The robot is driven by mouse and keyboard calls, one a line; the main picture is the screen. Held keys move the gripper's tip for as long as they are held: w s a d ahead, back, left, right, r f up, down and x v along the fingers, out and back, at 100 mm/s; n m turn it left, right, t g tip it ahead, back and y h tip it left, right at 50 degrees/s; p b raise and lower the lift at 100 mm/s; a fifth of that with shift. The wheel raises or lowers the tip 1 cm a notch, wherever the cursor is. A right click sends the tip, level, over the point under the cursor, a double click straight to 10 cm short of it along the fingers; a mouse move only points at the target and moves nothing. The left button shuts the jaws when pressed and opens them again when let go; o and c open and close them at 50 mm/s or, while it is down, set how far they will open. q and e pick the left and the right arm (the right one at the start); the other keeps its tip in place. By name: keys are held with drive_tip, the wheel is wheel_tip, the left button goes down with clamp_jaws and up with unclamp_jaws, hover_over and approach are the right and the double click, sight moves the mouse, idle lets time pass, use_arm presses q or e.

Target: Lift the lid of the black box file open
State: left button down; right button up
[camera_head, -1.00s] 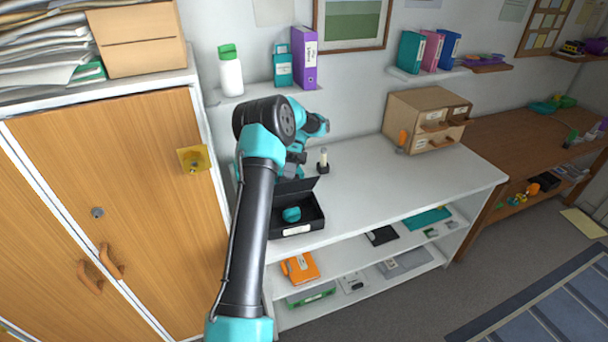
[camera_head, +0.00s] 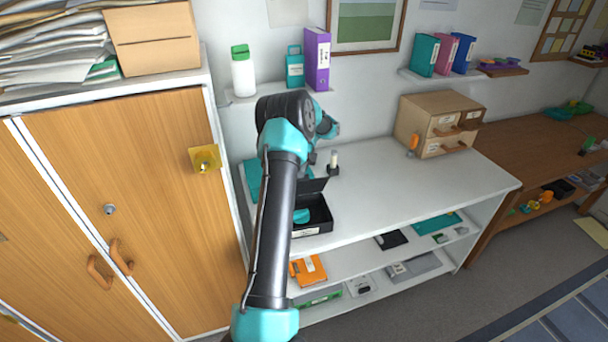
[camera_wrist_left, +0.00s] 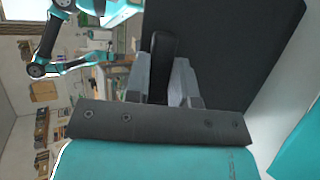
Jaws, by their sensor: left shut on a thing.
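The black box file (camera_head: 318,218) stands on the white worktop with its lid (camera_head: 314,185) raised at its back edge, so its inside shows. A teal thing (camera_head: 301,216) lies in it. My left arm covers the box's left part. My left gripper is at the lid, mostly hidden behind its own arm in the head view. In the left wrist view the fingers (camera_wrist_left: 165,85) are shut at the large dark lid panel (camera_wrist_left: 235,40). The exact grip on its edge is hard to make out.
A small dark-based holder (camera_head: 333,168) stands just behind the lid. A cardboard drawer unit (camera_head: 425,125) is at the back right. The wooden cupboard (camera_head: 130,210) borders the worktop on the left. The worktop (camera_head: 410,195) right of the box is clear.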

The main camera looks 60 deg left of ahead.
use_arm(q)
drive_tip(key=c, duration=0.9)
unclamp_jaws()
